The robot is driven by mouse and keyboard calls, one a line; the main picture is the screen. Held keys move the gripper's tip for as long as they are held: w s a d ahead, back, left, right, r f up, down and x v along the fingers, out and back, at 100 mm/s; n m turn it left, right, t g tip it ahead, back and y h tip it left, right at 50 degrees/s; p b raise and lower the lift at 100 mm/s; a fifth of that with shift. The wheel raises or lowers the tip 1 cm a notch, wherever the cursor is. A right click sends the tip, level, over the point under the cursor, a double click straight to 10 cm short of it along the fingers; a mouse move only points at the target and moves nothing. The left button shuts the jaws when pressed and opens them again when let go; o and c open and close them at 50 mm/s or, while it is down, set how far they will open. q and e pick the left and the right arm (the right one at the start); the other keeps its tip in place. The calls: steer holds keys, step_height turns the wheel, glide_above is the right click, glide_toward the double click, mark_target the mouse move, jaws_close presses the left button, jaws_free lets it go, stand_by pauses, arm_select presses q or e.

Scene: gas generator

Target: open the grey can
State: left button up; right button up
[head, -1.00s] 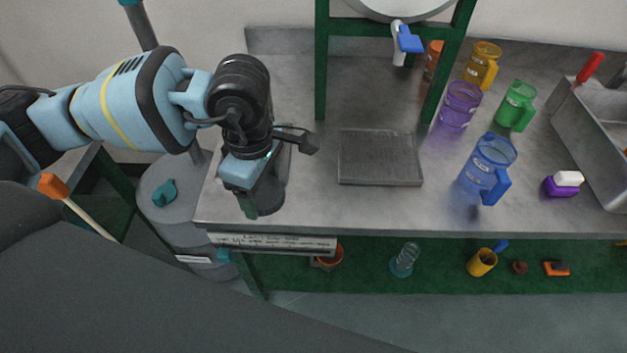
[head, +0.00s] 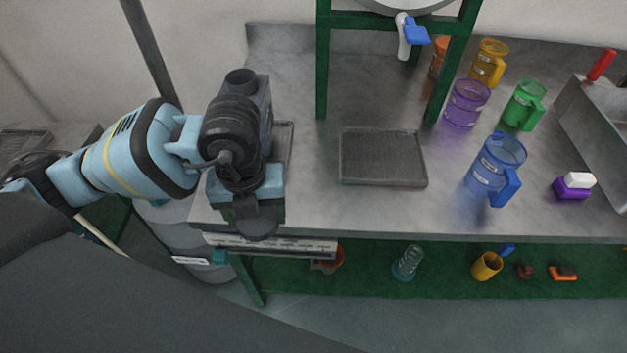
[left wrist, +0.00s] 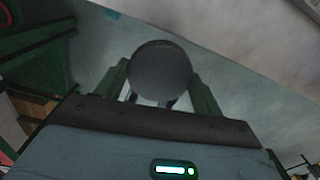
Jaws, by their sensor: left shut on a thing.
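My left gripper (head: 250,215) points down at the front left corner of the metal bench. It is shut on the grey can (head: 259,231), of which only a small rounded part shows below the gripper in the head view. In the left wrist view a round dark grey face of the can (left wrist: 161,70) lies between the two green fingers (left wrist: 162,88). I cannot tell whether this face is a lid. The gripper hides most of the can, and I cannot tell whether it rests on the bench. My right gripper is not in view.
The bench (head: 330,210) holds a drain tray (head: 383,157) and blue (head: 494,165), purple (head: 466,103), green (head: 523,104) and yellow (head: 487,63) jugs. A metal sink (head: 600,125) is at right. A green frame (head: 321,70) stands behind.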

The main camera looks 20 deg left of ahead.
arm_select(q)
steer(key=n, duration=0.2)
steer(key=f+n, duration=0.1)
steer(key=shift+s+a+n, duration=0.15)
steer(key=shift+s+n, duration=0.05)
steer(key=shift+n, duration=0.2)
steer(key=n, duration=0.3)
steer(key=shift+s+a+f+n, duration=0.15)
steer(key=shift+a+f+n, duration=0.05)
steer(key=shift+f+n, duration=0.1)
glide_above(312, 192)
steer(key=shift+s+a+f+b, duration=0.15)
steer(key=shift+s+f+b, duration=0.2)
steer(key=shift+f, duration=0.35)
steer(key=shift+w, duration=0.2)
steer(key=shift+w+f, duration=0.2)
steer(key=shift+f, duration=1.6)
steer(key=shift+f, duration=0.15)
